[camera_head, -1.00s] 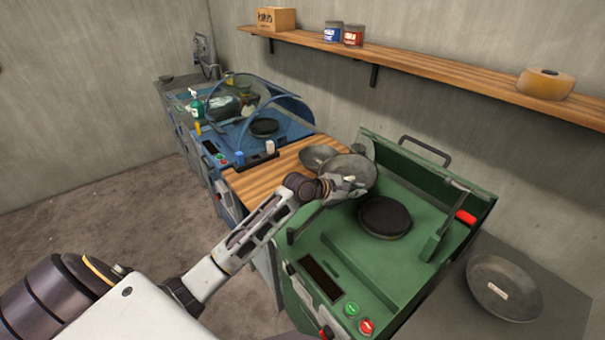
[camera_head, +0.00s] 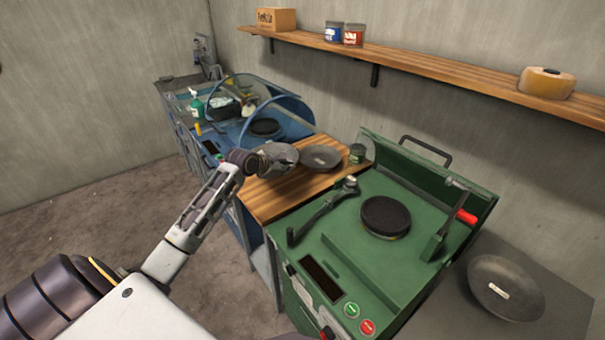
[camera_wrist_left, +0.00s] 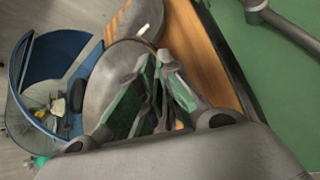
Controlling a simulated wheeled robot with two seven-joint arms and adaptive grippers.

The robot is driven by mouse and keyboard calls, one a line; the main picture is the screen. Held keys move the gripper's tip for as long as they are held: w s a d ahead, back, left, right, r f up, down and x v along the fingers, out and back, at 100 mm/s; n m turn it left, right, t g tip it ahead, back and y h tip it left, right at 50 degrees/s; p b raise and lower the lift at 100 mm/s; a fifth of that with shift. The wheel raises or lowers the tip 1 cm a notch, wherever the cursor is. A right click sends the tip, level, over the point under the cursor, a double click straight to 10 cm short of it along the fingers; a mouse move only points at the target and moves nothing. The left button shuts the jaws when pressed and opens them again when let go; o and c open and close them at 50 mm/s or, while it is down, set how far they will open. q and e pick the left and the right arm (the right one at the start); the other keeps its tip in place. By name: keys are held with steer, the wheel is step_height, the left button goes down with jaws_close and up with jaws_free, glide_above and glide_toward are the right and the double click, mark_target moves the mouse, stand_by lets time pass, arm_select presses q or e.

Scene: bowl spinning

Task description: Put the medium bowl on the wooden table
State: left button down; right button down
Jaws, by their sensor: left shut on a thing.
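My left gripper (camera_head: 262,160) is shut on a grey metal bowl (camera_head: 285,152), likely the medium bowl, at or just above the left part of the wooden table (camera_head: 280,195); I cannot tell whether the bowl touches the wood. In the left wrist view the fingers (camera_wrist_left: 152,62) lie over the held bowl (camera_wrist_left: 104,84) and hide part of it. A second grey bowl (camera_head: 320,157) rests on the wooden table close to its right; it also shows in the left wrist view (camera_wrist_left: 128,22). A larger labelled bowl (camera_head: 505,288) sits at the far right. My right gripper is out of view.
A green machine (camera_head: 330,235) with a round dark disc (camera_head: 385,216) and a lever arm (camera_head: 325,210) adjoins the table's right side. A blue machine (camera_head: 285,122) with a curved guard stands behind the left end.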

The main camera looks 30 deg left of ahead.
arm_select(q)
steer(key=shift+a+r, duration=0.1)
steer(key=shift+a, duration=0.2)
glide_above(286, 198)
steer(key=shift+f, duration=3.1)
steer(key=shift+f, duration=1.9)
steer(key=c, duration=1.6)
jaws_free()
steer(key=shift+s, duration=0.1)
